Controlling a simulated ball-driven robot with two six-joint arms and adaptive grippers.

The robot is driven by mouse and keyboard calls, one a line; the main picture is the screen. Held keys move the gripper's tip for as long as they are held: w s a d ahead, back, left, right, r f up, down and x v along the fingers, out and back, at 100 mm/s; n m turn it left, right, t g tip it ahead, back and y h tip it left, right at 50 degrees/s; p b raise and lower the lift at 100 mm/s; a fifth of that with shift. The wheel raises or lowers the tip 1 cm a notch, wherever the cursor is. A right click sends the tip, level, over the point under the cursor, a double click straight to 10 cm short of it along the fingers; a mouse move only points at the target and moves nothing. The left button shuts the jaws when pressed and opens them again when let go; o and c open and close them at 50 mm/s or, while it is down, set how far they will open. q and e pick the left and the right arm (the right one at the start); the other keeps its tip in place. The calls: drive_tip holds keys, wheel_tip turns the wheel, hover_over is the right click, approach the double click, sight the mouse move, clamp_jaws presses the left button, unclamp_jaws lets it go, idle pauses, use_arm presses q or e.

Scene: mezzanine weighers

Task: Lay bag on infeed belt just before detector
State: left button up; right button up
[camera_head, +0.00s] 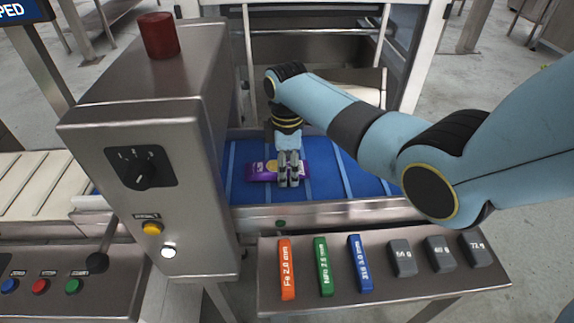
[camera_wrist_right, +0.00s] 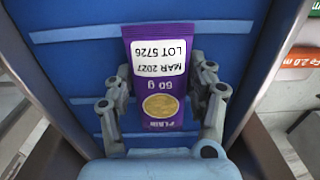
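The bag (camera_head: 262,171) is a small purple packet. It lies flat on the blue infeed belt (camera_head: 340,177), its long side across the picture. In the right wrist view the bag (camera_wrist_right: 159,98) shows a white date and lot label, "60 g" and a gold disc. My right gripper (camera_head: 289,180) is down over the bag, pointing at the belt. In the wrist view its fingers (camera_wrist_right: 160,85) stand apart on either side of the bag, with narrow gaps at its edges. The steel detector housing (camera_head: 165,150) stands left of the bag. My left gripper is not in view.
A tilted steel shelf (camera_head: 380,299) in front holds orange (camera_head: 287,270), green (camera_head: 323,267) and blue (camera_head: 360,263) test sticks and grey blocks (camera_head: 440,252). A red lamp (camera_head: 159,36) tops the housing. A pale slatted conveyor (camera_head: 30,185) lies at left. The belt right of the bag is bare.

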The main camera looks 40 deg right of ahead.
drive_tip(key=o, duration=0.4)
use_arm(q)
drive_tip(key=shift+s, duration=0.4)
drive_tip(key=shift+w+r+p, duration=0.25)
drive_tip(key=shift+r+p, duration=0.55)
use_arm(e)
wheel_tip(320, 180, up, 12)
drive_tip(key=shift+r, duration=0.15)
